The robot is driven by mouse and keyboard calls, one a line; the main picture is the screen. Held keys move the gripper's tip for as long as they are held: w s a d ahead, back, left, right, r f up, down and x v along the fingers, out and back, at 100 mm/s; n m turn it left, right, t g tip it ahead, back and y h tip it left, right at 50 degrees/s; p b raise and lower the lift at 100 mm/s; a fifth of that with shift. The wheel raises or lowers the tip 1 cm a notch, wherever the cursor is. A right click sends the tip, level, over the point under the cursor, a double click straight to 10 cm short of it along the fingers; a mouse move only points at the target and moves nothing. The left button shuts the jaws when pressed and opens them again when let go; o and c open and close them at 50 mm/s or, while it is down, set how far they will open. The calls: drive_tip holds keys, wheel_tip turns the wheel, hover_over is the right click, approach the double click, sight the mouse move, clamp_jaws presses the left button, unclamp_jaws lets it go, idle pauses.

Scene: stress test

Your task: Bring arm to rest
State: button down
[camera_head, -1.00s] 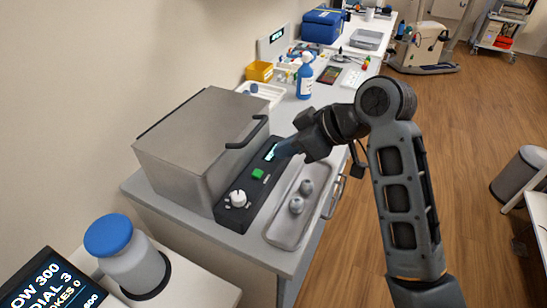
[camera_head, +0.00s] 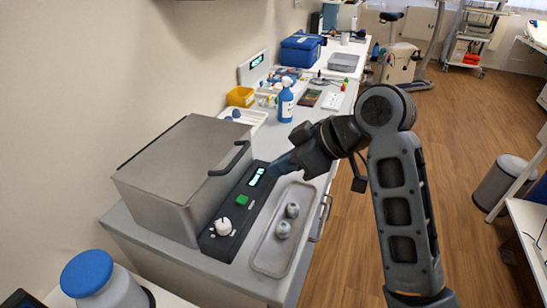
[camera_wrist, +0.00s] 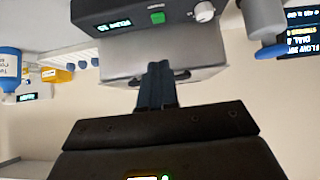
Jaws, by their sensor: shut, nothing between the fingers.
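My arm reaches in from the right of the head view, bent at a raised elbow, with its forearm pointing left over the counter. My gripper (camera_head: 277,166) is at the end of it, in front of the display on the control panel of a grey lidded box (camera_head: 172,168). In the wrist view the two dark fingers of my gripper (camera_wrist: 156,72) lie together with nothing between them. The box shows behind them, with its green button (camera_wrist: 157,17) and white dial (camera_wrist: 204,11). I cannot tell from the head view how far the fingertips are from the panel.
A metal tray (camera_head: 266,264) with two round grey objects lies beside the panel. A blue spray bottle (camera_head: 286,102), yellow bin (camera_head: 240,96) and blue case (camera_head: 301,50) stand farther back. A blue-lidded jar (camera_head: 90,280) is front left. Open floor (camera_head: 450,180) lies right.

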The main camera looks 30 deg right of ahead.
drive_tip(key=s+a+f+m+t, duration=0.1)
drive_tip(key=s+f, duration=0.2)
drive_tip(key=s+a+f+m+t+h, duration=0.1)
drive_tip(key=s+f+m, duration=0.1)
drive_tip(key=f, duration=0.2)
drive_tip(key=s+a+f+m+h, duration=0.1)
drive_tip(key=s+a+f+m, duration=0.1)
drive_tip(key=s+f, duration=0.1)
drive_tip(key=shift+s+f+t, duration=0.35)
drive_tip(key=shift+f+t, duration=0.05)
drive_tip(key=shift+f, duration=0.35)
drive_tip(key=s+f+m+t+h, duration=0.1)
drive_tip(key=s+m+t+h, duration=0.15)
drive_tip(key=s, duration=1.45)
drive_tip(key=s+r+t, duration=0.2)
drive_tip(key=s+r, duration=0.5)
drive_tip(key=s, duration=0.3)
drive_tip(key=shift+s+d+r+h, duration=0.15)
drive_tip(key=shift+s+d+h, duration=0.15)
drive_tip(key=shift+h, duration=0.05)
idle(3.2)
